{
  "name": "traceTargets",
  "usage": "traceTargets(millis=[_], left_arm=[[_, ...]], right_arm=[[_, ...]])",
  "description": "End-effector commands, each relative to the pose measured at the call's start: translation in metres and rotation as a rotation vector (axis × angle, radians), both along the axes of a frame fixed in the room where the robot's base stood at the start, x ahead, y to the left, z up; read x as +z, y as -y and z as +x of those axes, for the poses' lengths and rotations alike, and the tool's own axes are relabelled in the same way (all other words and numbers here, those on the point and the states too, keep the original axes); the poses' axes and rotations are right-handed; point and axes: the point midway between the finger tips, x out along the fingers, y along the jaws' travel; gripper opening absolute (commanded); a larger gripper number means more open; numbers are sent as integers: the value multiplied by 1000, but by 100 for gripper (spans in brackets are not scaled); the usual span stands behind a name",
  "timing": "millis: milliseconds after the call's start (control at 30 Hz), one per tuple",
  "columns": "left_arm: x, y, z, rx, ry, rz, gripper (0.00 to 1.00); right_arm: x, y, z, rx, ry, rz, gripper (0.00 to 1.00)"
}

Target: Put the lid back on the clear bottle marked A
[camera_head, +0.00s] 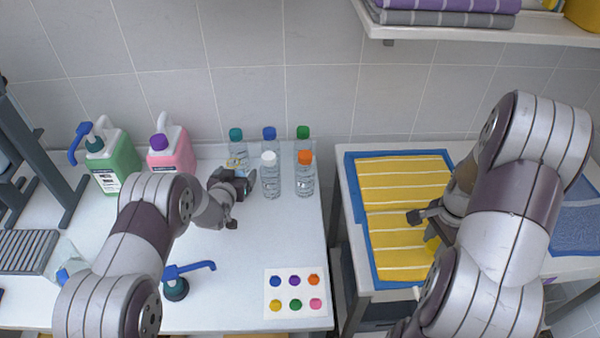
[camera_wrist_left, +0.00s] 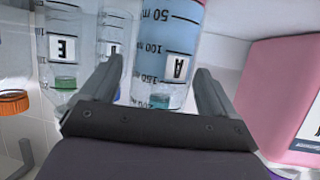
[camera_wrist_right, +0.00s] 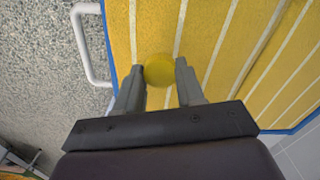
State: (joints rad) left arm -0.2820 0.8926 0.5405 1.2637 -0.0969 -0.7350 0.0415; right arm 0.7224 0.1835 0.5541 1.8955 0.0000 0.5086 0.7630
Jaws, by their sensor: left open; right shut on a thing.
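The clear bottle marked A (camera_wrist_left: 170,45) stands upright near the back of the white counter, and its top is hidden in the left wrist view. My left gripper (camera_wrist_left: 160,75) is open, with one finger on each side of the bottle; I cannot tell whether they touch it. In the head view my left gripper (camera_head: 240,188) hides most of this bottle. My right gripper (camera_wrist_right: 160,82) is shut on a round yellow lid (camera_wrist_right: 158,68), above the yellow striped towel (camera_wrist_right: 215,75).
Other capped bottles, with white (camera_head: 269,158), orange (camera_head: 305,157), teal (camera_head: 236,134), blue (camera_head: 269,133) and green (camera_head: 303,132) caps, stand close by. A pink jug (camera_head: 172,152) and a green jug (camera_head: 112,160) are left. A gap separates the counter from the towel table.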

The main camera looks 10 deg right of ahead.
Motion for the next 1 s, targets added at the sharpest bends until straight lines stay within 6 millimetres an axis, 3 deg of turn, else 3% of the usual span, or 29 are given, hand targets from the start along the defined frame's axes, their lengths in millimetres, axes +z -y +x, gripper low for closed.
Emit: traceTargets(millis=[267, 433, 767, 1000], left_arm=[[0, 0, 0, 0, 0, 0, 89], [0, 0, 0, 0, 0, 0, 34], [5, 0, 0, 0, 2, -1, 34], [51, 0, 0, 1, 4, 0, 34]], right_arm=[[0, 0, 0, 0, 0, 0, 10], [0, 0, 0, 0, 0, 0, 10], [-1, 0, 0, 0, 0, 0, 10], [-5, 0, 0, 0, 0, 0, 10]])
